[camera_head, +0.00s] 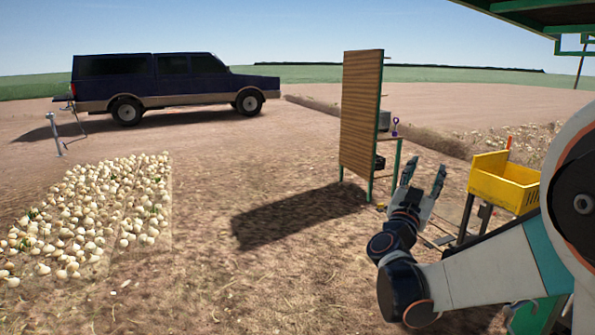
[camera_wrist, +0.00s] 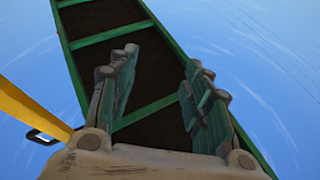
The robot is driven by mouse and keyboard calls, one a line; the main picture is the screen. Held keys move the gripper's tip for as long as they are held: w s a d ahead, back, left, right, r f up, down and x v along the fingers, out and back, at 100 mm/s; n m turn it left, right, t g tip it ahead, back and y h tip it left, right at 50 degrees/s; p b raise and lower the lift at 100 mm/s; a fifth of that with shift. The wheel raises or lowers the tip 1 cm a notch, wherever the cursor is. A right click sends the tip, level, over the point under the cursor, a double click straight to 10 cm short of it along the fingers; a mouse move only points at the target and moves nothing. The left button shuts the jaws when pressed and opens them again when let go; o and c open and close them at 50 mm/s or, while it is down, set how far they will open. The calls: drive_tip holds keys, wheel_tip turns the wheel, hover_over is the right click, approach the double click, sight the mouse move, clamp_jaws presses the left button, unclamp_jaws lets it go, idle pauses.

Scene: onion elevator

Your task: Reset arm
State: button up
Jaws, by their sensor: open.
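My gripper (camera_head: 424,176) is at the right of the head view, raised with its two fingers pointing up. The fingers are spread apart with nothing between them. In the wrist view my gripper (camera_wrist: 157,92) is also open and empty. Behind it there, a dark roof panel with a green frame (camera_wrist: 105,37) stands against blue sky. My arm comes in from the right edge of the head view, bent at the elbow.
A yellow crate (camera_head: 503,184) on a stand is right of my gripper. A wooden board (camera_head: 360,115) with a green-legged table stands just left and beyond. Many onions (camera_head: 85,220) lie on the ground at left. A dark pickup (camera_head: 165,82) is parked behind. The middle ground is clear.

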drive_tip(key=s+a+r+n+t+y, duration=0.2)
drive_tip(key=s+a+n+y, duration=0.1)
drive_tip(key=a+n+y, duration=0.55)
drive_tip(key=s+a+f+n+g+y, duration=0.1)
drive_tip(key=s+a+f+g+y, duration=0.3)
drive_tip(key=s+a+y, duration=0.15)
drive_tip(key=s+d+f+g, duration=0.1)
drive_tip(key=s+f+g, duration=0.3)
drive_tip(key=s+f, duration=0.4)
drive_tip(key=s+d+f+g, duration=0.2)
drive_tip(key=s+f+g, duration=0.3)
drive_tip(key=s, duration=1.2)
wheel_tip(320, 180, down, 4)
drive_tip(key=shift+r+h, duration=0.1)
drive_tip(key=shift+h, duration=0.2)
drive_tip(key=shift+m, duration=0.25)
